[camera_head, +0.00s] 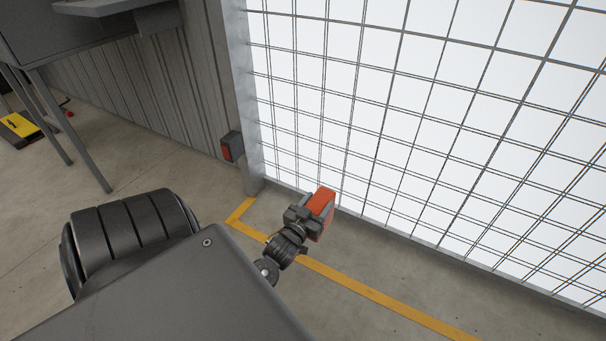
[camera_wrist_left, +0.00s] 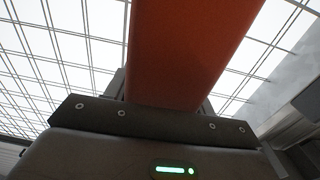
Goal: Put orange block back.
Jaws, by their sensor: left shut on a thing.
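The orange block (camera_head: 320,202) is held out in front of the wire mesh fence in the head view. My left gripper (camera_head: 304,214) is shut on it. In the left wrist view the block (camera_wrist_left: 190,50) fills the upper middle, rising from the jaws of the left gripper (camera_wrist_left: 165,98). The fingertips are mostly hidden behind the block and the gripper body. My right gripper is not in view.
A mesh fence (camera_head: 385,100) runs along the right, with a metal post (camera_head: 243,90) at its left end. A small red-faced box (camera_head: 231,147) is near the post. A yellow line (camera_head: 370,291) marks the concrete floor. A grey table (camera_head: 95,45) stands upper left.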

